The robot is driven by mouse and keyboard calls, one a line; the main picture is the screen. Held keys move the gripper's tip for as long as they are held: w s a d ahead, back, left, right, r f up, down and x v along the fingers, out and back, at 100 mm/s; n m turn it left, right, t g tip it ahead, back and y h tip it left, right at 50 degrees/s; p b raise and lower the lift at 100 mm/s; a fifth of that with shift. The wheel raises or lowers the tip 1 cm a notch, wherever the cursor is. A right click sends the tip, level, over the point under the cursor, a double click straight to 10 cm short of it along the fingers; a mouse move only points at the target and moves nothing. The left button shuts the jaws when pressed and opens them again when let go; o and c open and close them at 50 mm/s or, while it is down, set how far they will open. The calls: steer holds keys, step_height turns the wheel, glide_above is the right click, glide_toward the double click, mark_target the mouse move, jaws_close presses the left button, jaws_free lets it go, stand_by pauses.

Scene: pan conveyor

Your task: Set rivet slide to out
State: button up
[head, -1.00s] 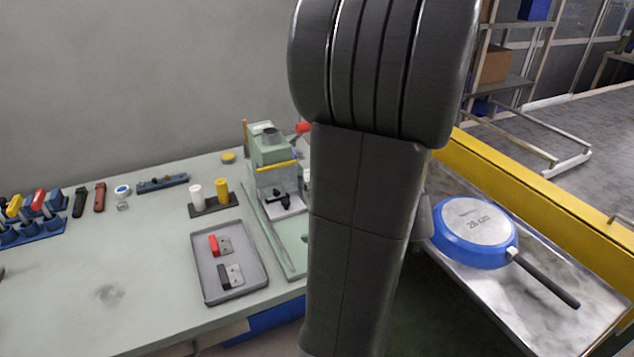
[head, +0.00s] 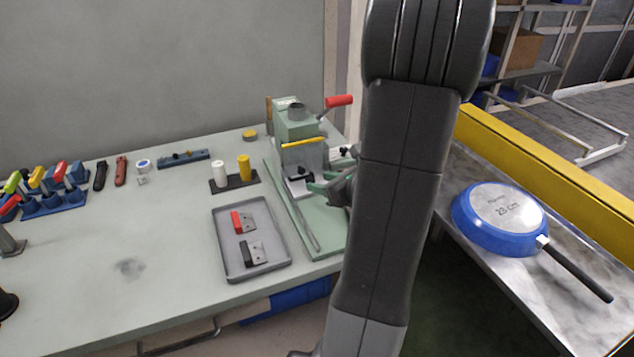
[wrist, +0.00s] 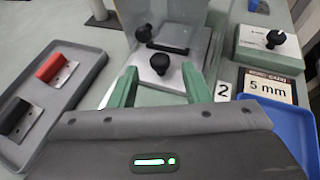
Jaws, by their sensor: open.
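The green riveting press (head: 298,128) stands at the back right of the bench. Its metal slide plate (wrist: 172,81) lies at the front foot, under a clear guard (wrist: 190,25), and bears a black knob (wrist: 160,65). A second black knob (wrist: 144,33) on a dark bar shows behind it. My gripper (wrist: 159,80) is open, its green fingers on either side of the front knob in the wrist view. Whether they touch it I cannot tell. In the head view my gripper (head: 322,190) is at the right of the press foot, partly hidden by my arm.
A grey tray (head: 225,258) with a red and a black handled part lies left of the press. A red lever (head: 339,101) sticks out at its top. At the right of the wrist view are a "5 mm" card (wrist: 268,86), a knobbed box (wrist: 262,48) and a blue tray (wrist: 285,120).

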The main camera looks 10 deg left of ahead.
steer(key=shift+x, duration=1.3)
jaws_close()
steer(key=s+d, duration=0.3)
steer(key=s, duration=0.1)
steer(key=s+d, duration=0.3)
steer(key=s, duration=0.1)
steer(key=s+d, duration=0.3)
steer(key=s, duration=0.2)
steer(key=shift+s+d, duration=0.15)
steer(key=shift+s, duration=0.3)
